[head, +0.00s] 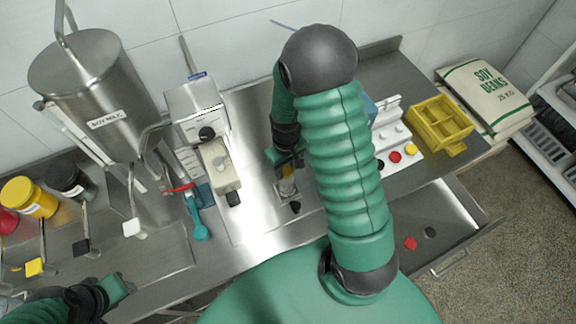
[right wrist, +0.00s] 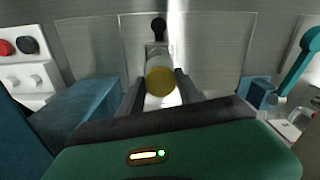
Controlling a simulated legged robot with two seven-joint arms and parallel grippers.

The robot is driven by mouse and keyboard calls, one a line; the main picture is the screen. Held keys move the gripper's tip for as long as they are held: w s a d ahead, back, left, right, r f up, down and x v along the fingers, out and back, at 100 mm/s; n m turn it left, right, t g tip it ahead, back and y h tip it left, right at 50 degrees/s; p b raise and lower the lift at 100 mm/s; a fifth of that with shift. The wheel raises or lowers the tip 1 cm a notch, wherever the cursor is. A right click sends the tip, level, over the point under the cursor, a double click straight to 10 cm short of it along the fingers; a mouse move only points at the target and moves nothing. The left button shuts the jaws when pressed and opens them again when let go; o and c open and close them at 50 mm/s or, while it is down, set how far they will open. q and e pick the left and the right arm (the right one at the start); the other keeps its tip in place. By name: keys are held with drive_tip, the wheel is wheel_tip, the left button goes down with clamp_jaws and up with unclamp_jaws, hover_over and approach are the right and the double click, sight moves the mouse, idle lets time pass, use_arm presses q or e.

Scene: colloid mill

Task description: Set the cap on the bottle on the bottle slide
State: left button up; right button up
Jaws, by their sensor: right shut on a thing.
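The yellow cap (head: 287,172) is between the fingers of my right gripper (head: 286,160), which is shut on it. In the right wrist view the cap (right wrist: 160,82) shows as a yellow disc between the fingertips (right wrist: 160,88), in line with the bottle. The clear bottle (head: 287,187) stands upright on the bottle slide (head: 281,194), which has a black knob (head: 295,207). The cap is at the bottle's mouth; I cannot tell whether it is seated. My left gripper (head: 122,289) is at the lower left, away from the bottle; its jaw opening is unclear.
A white cap rack (head: 397,135) with black, red and yellow caps and a yellow crate (head: 440,125) stand to the right. The open drawer (head: 440,220) holds a red and a black cap. The mill (head: 215,150) and a teal tool (head: 199,222) are left of the slide.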

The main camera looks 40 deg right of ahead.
drive_tip(key=shift+a+r, duration=0.1)
drive_tip(key=shift+a, duration=0.4)
use_arm(q)
drive_tip(key=shift+s+a, duration=0.1)
drive_tip(key=shift+a, duration=0.35)
use_arm(e)
drive_tip(key=shift+s, duration=0.1)
use_arm(q)
drive_tip(key=shift+d, duration=0.1)
use_arm(e)
drive_tip(key=shift+d, duration=0.1)
drive_tip(key=shift+d+f, duration=0.2)
drive_tip(key=shift+d, duration=0.2)
use_arm(q)
drive_tip(key=shift+d+f, duration=0.15)
drive_tip(key=shift+d, duration=0.15)
use_arm(e)
drive_tip(key=shift+d+f, duration=0.1)
drive_tip(key=shift+f, duration=0.05)
use_arm(q)
drive_tip(key=shift+a+f, duration=0.15)
drive_tip(key=shift+a, duration=0.1)
drive_tip(key=shift+d, duration=0.15)
use_arm(e)
drive_tip(key=shift+f, duration=0.15)
use_arm(q)
drive_tip(key=shift+b, duration=0.3)
use_arm(e)
drive_tip(key=shift+f, duration=0.1)
